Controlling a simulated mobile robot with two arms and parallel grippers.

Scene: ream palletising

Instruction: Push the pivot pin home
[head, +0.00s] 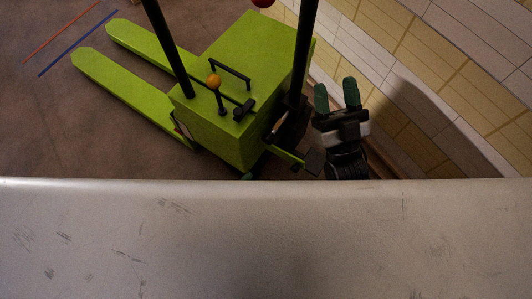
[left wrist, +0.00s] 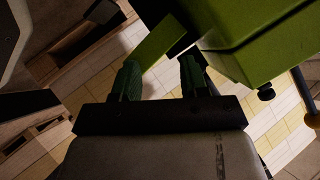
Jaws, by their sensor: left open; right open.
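A lime-green pallet truck (head: 245,55) stands left of centre in the head view, its two forks (head: 120,85) pointing to the upper left. A short green bar with a black pad (head: 313,162) juts from its near right side. I cannot pick out the pivot pin in either view. My right gripper (head: 337,95) is open and empty, right of the truck and apart from it in the picture. My left gripper (left wrist: 160,75) is open in the left wrist view, below the truck's green body (left wrist: 260,38) in the picture. A green bar (left wrist: 158,40) shows just beyond its fingertips.
Two black posts (head: 170,50) rise across the truck in the head view. An orange knob (head: 214,81) and black handles (head: 230,72) stand on the truck. A tiled wall (head: 430,50) closes off the right. Wooden pallet-like structures (left wrist: 85,50) show in the left wrist view.

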